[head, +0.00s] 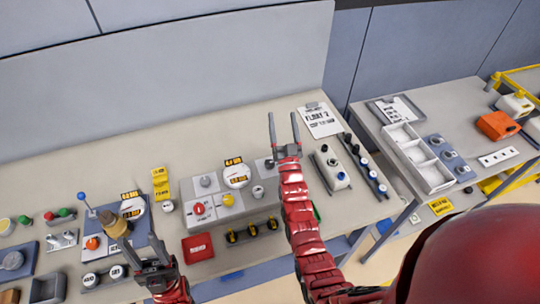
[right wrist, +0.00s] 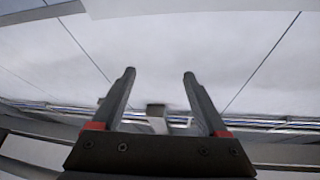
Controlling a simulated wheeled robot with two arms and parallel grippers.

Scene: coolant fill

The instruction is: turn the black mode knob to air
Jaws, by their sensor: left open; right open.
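I cannot tell for certain which part is the black mode knob, and no "air" label is readable. My left gripper (head: 150,250) is at the lower left, near a tan and dark cylinder (head: 113,224); contact there is unclear.
A grey panel (head: 222,217) with red and yellow knobs and a gauge stands mid-bench. A red box (head: 198,247) lies in front. A clipboard (head: 320,120) lies at the back.

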